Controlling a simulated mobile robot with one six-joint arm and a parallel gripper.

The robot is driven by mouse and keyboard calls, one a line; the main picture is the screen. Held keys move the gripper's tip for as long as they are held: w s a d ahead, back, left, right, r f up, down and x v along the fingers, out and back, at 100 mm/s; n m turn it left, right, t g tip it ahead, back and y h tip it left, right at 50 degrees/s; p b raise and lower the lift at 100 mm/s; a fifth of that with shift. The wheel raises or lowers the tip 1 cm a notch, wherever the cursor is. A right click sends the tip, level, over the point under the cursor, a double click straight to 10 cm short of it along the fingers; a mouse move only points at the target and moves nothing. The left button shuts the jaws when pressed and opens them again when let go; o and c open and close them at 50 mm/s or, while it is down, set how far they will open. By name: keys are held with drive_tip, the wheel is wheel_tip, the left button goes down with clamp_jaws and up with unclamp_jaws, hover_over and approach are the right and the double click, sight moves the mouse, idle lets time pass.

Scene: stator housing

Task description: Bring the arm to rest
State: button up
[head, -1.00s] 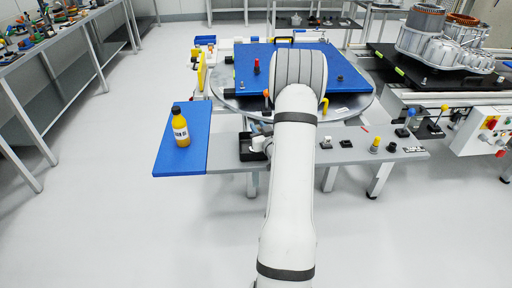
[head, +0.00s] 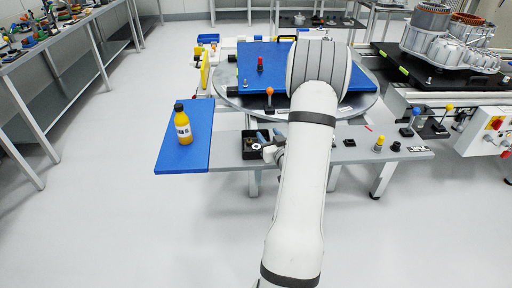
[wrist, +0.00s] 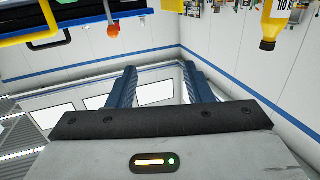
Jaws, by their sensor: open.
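My arm (head: 308,160) reaches forward from the bottom of the head view and bends over at the round table. My gripper (head: 270,137) shows only partly in the head view, just left of the arm, above or beside a small black tray (head: 251,155); I cannot tell its height. In the wrist view my gripper (wrist: 160,85) has its two blue fingers spread apart, with nothing between them.
A bottle of yellow liquid (head: 184,130) stands on a blue board (head: 203,151) to the left. An orange-topped lever (head: 269,97) stands close to my gripper. A blue plate (head: 276,61) lies on the round table (head: 240,104). Open floor (head: 110,220) lies at left.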

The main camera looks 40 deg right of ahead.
drive_tip(key=shift+s+a, duration=0.1)
drive_tip(key=shift+s, duration=0.35)
drive_tip(key=a+r+n+g+y+p, duration=0.1)
drive_tip(key=a+r+g, duration=0.35)
drive_tip(key=a, duration=0.35)
drive_tip(key=a+r+g+p, duration=0.1)
drive_tip(key=a+r+g, duration=0.2)
drive_tip(key=a+r, duration=0.3)
drive_tip(key=s+a+r+n+g+y+p, duration=0.1)
drive_tip(key=s+a+r+g+y, duration=0.2)
drive_tip(key=s+a, duration=1.5)
drive_tip(key=s+r+g, duration=0.1)
drive_tip(key=g, duration=0.2)
drive_tip(key=shift+s+a+r+n+g+p, duration=0.2)
drive_tip(key=shift+s+a+n+g+p, duration=0.1)
drive_tip(key=shift+s+n+g+p, duration=0.1)
drive_tip(key=shift+d, duration=0.1)
